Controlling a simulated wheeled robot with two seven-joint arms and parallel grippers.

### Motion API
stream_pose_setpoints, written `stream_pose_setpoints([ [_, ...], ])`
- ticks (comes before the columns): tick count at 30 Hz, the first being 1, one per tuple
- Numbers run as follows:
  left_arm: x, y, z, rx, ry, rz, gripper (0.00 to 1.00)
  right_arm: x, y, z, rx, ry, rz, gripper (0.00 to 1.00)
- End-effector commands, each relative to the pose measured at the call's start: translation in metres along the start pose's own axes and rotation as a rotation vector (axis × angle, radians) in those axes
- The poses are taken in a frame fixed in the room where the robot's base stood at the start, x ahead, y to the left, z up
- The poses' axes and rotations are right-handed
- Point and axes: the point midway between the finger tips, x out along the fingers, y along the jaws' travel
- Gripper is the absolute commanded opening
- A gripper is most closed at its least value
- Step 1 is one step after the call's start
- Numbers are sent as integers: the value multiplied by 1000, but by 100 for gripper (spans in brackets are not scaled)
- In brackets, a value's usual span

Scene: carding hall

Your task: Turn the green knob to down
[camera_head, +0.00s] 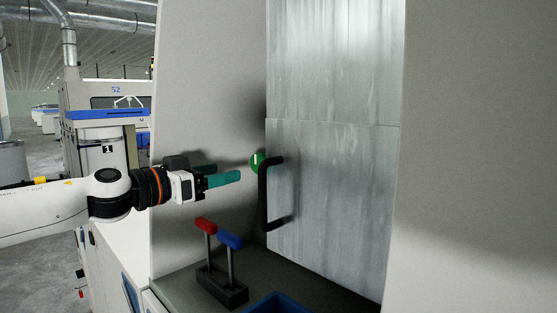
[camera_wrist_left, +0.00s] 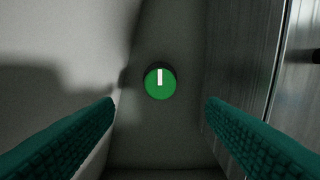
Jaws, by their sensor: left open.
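The green knob (camera_head: 257,161) is on the pale wall just left of the black door handle. In the left wrist view the knob (camera_wrist_left: 160,82) is round, with a white mark on its upper half pointing up. My left gripper (camera_head: 230,177), with teal fingers, is to the left of the knob in the head view. In the left wrist view its two fingers (camera_wrist_left: 162,112) are spread wide apart, with the knob centred between and beyond them, not touched. Nothing is held. My right gripper is not in view.
A black handle (camera_head: 264,195) stands out from the metal door (camera_head: 335,190), close right of the knob. Below, a red lever (camera_head: 206,226) and a blue lever (camera_head: 230,240) rise from a dark block on the ledge. A blue bin (camera_head: 278,304) is at the bottom.

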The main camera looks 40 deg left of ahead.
Motion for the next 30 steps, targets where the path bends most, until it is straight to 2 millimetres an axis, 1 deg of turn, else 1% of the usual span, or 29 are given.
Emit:
stream_pose_setpoints([
  [2, 0, -1, 2, -3, 1, 1, 65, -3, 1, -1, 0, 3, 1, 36],
  [5, 9, -1, 4, -5, 2, 0, 65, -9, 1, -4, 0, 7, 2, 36],
  [8, 26, -2, 5, -8, 3, -2, 65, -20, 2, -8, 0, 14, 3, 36],
  [12, 56, -2, 7, -9, 5, -2, 65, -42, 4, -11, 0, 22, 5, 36],
  [15, 76, -1, 7, -9, 5, -1, 65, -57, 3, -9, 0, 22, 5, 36],
  [19, 96, -1, 6, -9, 4, 1, 65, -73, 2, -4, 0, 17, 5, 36],
  [24, 110, -1, 4, -3, 3, 0, 65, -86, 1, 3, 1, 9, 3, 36],
  [30, 117, -1, 2, -3, 1, 2, 65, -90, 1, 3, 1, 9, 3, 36],
])
